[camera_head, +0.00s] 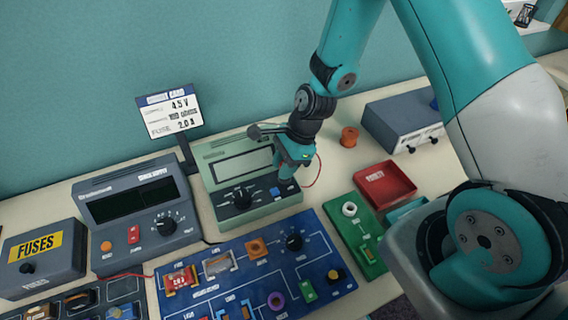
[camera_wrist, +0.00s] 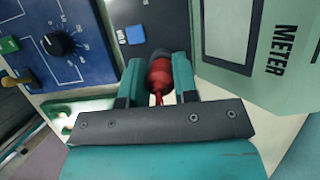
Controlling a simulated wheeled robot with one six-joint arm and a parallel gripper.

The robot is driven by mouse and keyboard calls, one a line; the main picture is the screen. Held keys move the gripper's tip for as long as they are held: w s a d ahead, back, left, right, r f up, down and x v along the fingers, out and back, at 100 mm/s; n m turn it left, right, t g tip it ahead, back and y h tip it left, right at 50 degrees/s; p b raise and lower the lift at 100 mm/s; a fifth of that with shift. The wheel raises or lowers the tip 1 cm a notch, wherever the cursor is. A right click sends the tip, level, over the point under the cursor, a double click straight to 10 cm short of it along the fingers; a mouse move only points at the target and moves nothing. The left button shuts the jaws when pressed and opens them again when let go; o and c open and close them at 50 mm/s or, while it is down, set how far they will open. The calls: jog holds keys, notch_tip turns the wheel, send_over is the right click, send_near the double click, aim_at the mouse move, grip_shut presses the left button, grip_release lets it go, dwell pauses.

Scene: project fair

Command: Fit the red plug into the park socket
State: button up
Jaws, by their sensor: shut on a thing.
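My gripper (camera_head: 288,172) is over the right part of the green-grey meter (camera_head: 232,166), above its front edge. In the wrist view its two fingers are shut around the red plug (camera_wrist: 159,72), with a dark band across the plug and a thin red lead at its near end. The plug is hidden behind the gripper in the head view, where a thin red lead (camera_head: 318,172) curves beside it. I cannot read a label marking the park socket, so I cannot tell which socket it is. A white ring (camera_head: 349,209) stands on the green board (camera_head: 340,222).
The blue circuit board (camera_head: 228,283) with knobs and parts lies in front of the meter. A dark supply unit (camera_head: 104,187) stands left. A red tray (camera_head: 385,184), an orange spool (camera_head: 349,137) and a grey box (camera_head: 388,118) are right. A sign (camera_head: 169,115) stands behind.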

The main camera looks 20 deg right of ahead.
jog(key=shift+f+b, duration=0.35)
jog(key=shift+f, duration=0.15)
dwell(0.3)
jog(key=o, duration=1.5)
jog(key=shift+r, duration=0.1)
jog(key=shift+r+p, duration=3.6)
jog(key=shift+r, duration=0.35)
